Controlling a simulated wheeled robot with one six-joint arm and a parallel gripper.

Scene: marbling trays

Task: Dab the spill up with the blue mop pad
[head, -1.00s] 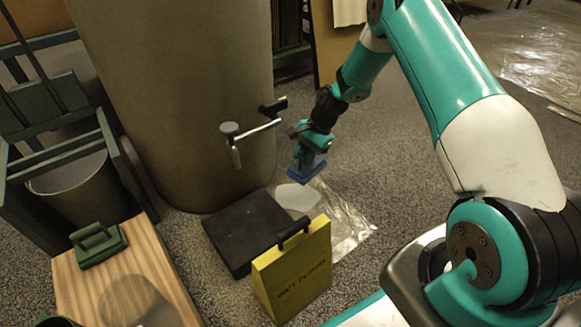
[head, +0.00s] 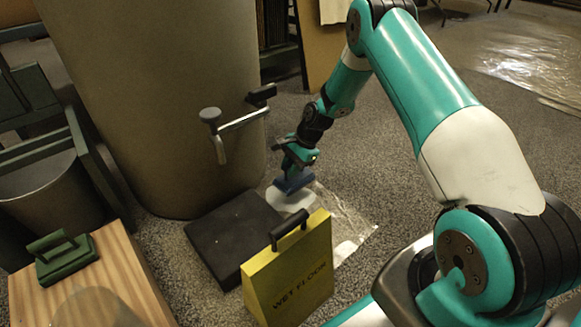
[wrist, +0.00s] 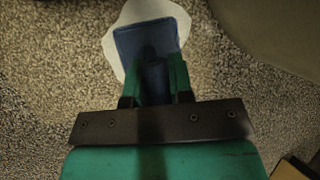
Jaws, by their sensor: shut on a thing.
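The blue mop pad (head: 293,184) is low over the floor beside the large barrel, held by my gripper (head: 296,160). My gripper is shut on the pad's handle, which also shows between the fingers (wrist: 152,80) in the wrist view. The pale spill (head: 291,200) lies on the floor under and around the pad. In the wrist view the pad (wrist: 147,40) overlaps the whitish spill (wrist: 146,12), whose edges show around it. I cannot tell whether the pad touches the spill.
A yellow wet-floor sign (head: 290,272) stands in front of the spill. A black slab (head: 234,238) lies to its left. The tan barrel (head: 160,110) with a tap (head: 228,128) rises behind. A wooden box (head: 95,285) bears a green handled pad (head: 66,262). Clear sheeting (head: 348,225) lies right.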

